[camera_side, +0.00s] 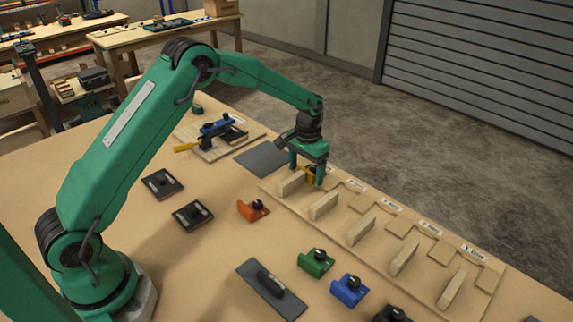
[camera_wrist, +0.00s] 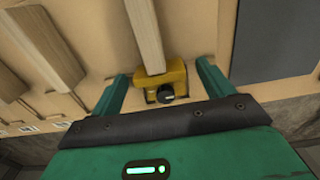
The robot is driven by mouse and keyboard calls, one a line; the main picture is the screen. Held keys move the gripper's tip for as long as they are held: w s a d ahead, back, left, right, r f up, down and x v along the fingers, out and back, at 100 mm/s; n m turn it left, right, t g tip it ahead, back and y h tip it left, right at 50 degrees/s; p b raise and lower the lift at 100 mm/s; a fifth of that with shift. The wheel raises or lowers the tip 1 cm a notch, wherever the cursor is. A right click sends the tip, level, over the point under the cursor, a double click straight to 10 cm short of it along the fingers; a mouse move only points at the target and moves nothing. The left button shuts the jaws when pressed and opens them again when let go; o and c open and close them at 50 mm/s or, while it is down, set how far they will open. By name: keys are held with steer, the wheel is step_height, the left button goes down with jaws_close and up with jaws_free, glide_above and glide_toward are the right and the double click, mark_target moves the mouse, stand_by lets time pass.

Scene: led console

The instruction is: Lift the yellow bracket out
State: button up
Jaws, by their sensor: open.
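The yellow bracket (camera_wrist: 164,83) has a black knob and sits at the end of a wooden block (camera_wrist: 143,35) on the wooden board. In the side view only a small part of the bracket (camera_side: 310,174) shows between my gripper's fingers. My gripper (camera_side: 307,176) is open over the board's far left end. In the wrist view its two green fingers (camera_wrist: 158,88) stand on either side of the bracket, with a gap visible on each side. I cannot tell how deep the fingertips reach beside it.
The board (camera_side: 290,205) carries several upright wooden blocks and labelled places. Orange (camera_side: 254,210), green (camera_side: 316,263) and blue (camera_side: 349,290) brackets lie in front of it. A dark grey plate (camera_side: 262,159) lies left of my gripper. A blue clamp fixture (camera_side: 217,130) stands further left.

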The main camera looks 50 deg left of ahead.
stand_by(0.4)
steer(key=c, duration=1.1)
steer(key=shift+r, duration=0.1)
steer(key=shift+r, duration=0.5)
step_height(320, 180, up, 3)
steer(key=shift+d+r, duration=0.15)
steer(key=s+d+r, duration=0.2)
steer(key=d, duration=0.1)
steer(key=s+d+r, duration=0.2)
steer(key=d, duration=0.1)
steer(key=s+d+r, duration=0.2)
steer(key=d, duration=0.1)
steer(key=shift+d+r, duration=0.25)
steer(key=shift+d, duration=0.1)
steer(key=shift+r, duration=0.1)
steer(key=shift+r, duration=1.9)
